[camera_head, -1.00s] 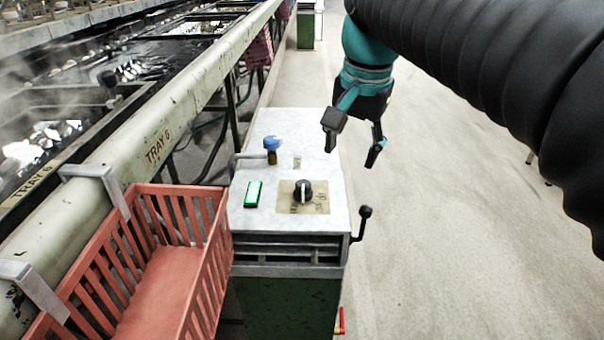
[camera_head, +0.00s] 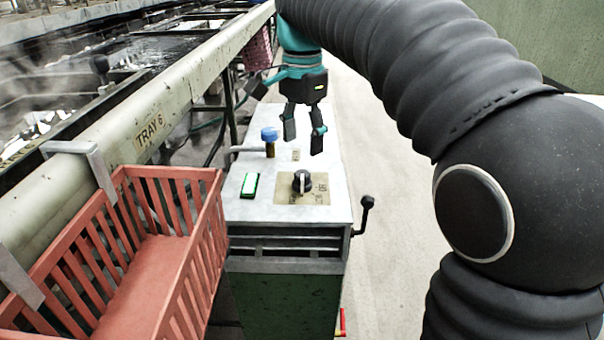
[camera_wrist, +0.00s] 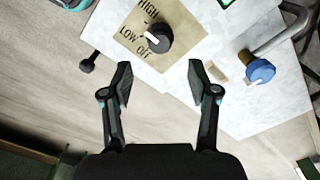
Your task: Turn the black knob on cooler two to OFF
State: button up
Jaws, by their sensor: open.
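The black knob (camera_head: 302,181) sits on a tan label plate (camera_head: 284,192) on top of a white-topped cooler (camera_head: 250,212) with a green body. In the wrist view the knob (camera_wrist: 161,38) has a white pointer aimed left, roughly at LOW. HIGH, LOW and OFF are printed on the plate (camera_wrist: 178,22). No number for the cooler is readable. My gripper (camera_head: 303,138) is open and empty, above the far part of the cooler top, behind the knob. In the wrist view the knob lies ahead of the gap between my fingertips (camera_wrist: 160,82), apart from them.
A blue-capped valve (camera_head: 269,137) on a pipe and a green-framed switch (camera_head: 250,185) stand left of the knob. A black lever (camera_head: 366,203) sticks out right. A red basket (camera_head: 190,262) hangs beside the cooler from the Tray 6 rail (camera_head: 118,150). The right floor is clear.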

aim_at(303, 173)
notch_tip(303, 173, down, 7)
jog(key=shift+f+b, duration=0.1)
jog(key=shift+b, duration=0.75)
grip_shut()
